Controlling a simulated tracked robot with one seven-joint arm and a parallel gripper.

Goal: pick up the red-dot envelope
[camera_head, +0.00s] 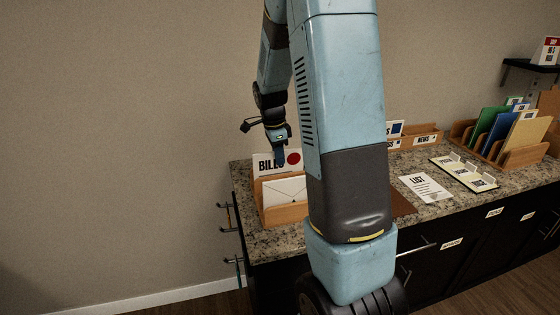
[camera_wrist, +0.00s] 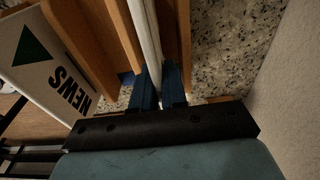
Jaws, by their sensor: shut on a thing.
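A white card marked BILLS with a red dot (camera_head: 293,158) stands at the back of a small wooden holder (camera_head: 286,214) on the counter. A white envelope (camera_head: 284,190) with its flap facing out stands in that holder, in front of the card. My gripper (camera_head: 279,157) points down at the card's top edge. In the wrist view my gripper (camera_wrist: 160,88) is shut on a thin white flat item (camera_wrist: 152,42), seen edge-on between wooden slats. Its face is hidden there, so I cannot tell whether it bears the red dot.
A NEWS card (camera_wrist: 45,70) with a green triangle stands close to the left. A LIST sheet (camera_head: 425,188), a pale tray (camera_head: 463,173) and a wooden file rack (camera_head: 523,157) lie to the right. My arm hides the counter's middle.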

